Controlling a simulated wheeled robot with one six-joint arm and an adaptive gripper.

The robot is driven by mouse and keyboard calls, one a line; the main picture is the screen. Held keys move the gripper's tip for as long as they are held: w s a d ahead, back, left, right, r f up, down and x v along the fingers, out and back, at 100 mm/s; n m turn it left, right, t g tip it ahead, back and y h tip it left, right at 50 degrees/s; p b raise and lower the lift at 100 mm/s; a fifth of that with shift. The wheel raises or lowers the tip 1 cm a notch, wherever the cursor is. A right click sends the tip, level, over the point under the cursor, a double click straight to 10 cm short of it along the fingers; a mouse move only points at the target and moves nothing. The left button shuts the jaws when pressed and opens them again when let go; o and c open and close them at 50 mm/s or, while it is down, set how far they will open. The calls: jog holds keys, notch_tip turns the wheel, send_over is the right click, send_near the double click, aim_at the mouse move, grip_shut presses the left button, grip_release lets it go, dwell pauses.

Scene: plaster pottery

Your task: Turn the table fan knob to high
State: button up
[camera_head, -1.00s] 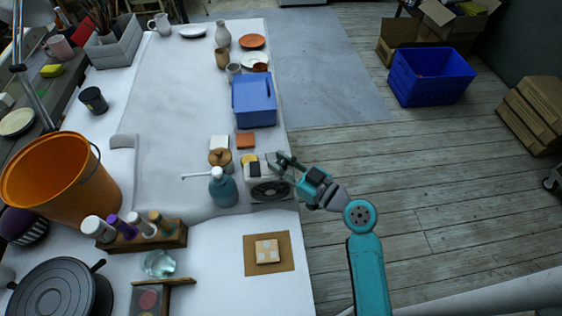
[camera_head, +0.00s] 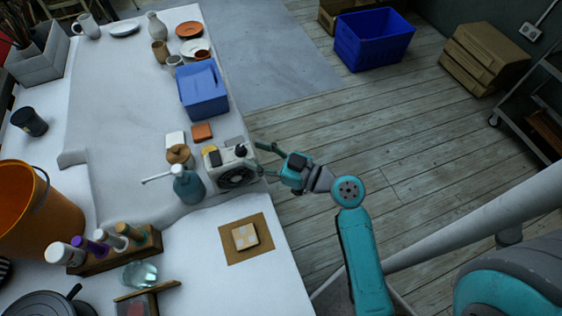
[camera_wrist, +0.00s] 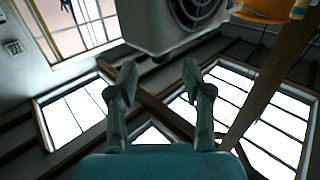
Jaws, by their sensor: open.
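The table fan (camera_head: 230,166) is a small pale box with a round dark grille, standing near the right edge of the white table. Dark parts show on its top, but I cannot tell which is the knob. My gripper (camera_head: 262,159) is just right of the fan, beyond the table edge, its fingers spread toward the fan. In the wrist view the fan (camera_wrist: 160,38) fills the top middle with part of its grille, and my gripper (camera_wrist: 158,82) is open and empty below it, apart from it. No knob shows clearly there.
A teal pump bottle (camera_head: 188,187) and a lidded wooden jar (camera_head: 179,155) stand left of the fan. A blue box (camera_head: 203,98) is behind it. A brown board (camera_head: 263,251) with a pale block lies in front. Open floor is right of the table.

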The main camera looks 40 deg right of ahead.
jog(key=v, duration=0.7)
dwell(0.6)
jog(key=s+a+f+m+g+h, duration=0.35)
jog(key=s+f+m+h, duration=0.35)
jog(key=s+f, duration=0.45)
jog(key=s+a+r+n+t, duration=0.1)
jog(key=s+r+t, duration=0.1)
jog(key=s+r, duration=0.6)
jog(key=s, duration=0.5)
jog(key=shift+a+n+h, duration=0.3)
jog(key=shift+n+h, duration=0.1)
